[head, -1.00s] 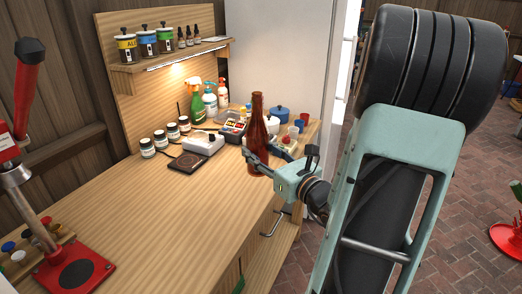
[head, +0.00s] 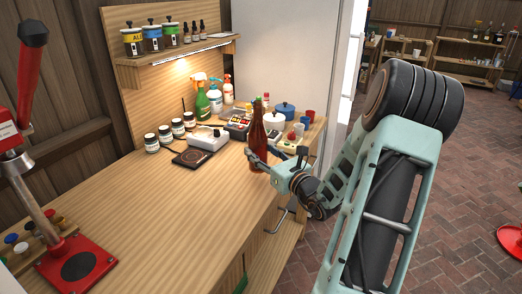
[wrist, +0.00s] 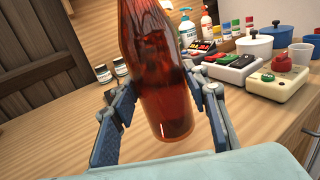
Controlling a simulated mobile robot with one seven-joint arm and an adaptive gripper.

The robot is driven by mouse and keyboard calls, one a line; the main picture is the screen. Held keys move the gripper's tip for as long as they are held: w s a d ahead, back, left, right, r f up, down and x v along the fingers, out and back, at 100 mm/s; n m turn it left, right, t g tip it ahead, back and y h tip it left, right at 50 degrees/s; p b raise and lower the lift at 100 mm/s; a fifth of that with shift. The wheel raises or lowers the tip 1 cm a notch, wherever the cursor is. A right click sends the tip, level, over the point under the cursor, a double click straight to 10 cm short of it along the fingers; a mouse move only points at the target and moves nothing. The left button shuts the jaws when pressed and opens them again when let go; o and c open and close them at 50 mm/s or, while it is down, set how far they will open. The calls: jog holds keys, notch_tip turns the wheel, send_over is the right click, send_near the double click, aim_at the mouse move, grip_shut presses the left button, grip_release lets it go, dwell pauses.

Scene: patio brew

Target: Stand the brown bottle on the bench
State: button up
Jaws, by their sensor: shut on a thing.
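The brown bottle (head: 257,140) is upright at the right side of the wooden bench (head: 170,225), close to the bench's right edge. My gripper (head: 260,158) is shut on its lower body from the right. In the wrist view, my gripper's fingers (wrist: 165,108) lie on both sides of the bottle (wrist: 155,70), which looks slightly tilted in that picture. The bottle's base shows just over the bench top (wrist: 270,122). I cannot tell whether the base touches the wood.
Spray bottles (head: 214,95), pots (head: 274,121) and cups (head: 309,116) fill the back corner. A red bottle capper (head: 76,265) stands at front left. The middle bench is clear.

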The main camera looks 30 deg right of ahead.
jog(key=shift+w+d+f, duration=0.1)
jog(key=shift+w+f, duration=0.1)
jog(key=shift+w, duration=0.05)
jog(key=shift+f+b, duration=0.35)
jog(key=shift+f, duration=1.15)
jog(key=shift+f, duration=0.15)
jog(key=o, duration=1.2)
jog(key=shift+f, duration=0.1)
jog(key=shift+r, duration=0.25)
jog(key=s, duration=1.2)
jog(key=shift+d+f, duration=0.15)
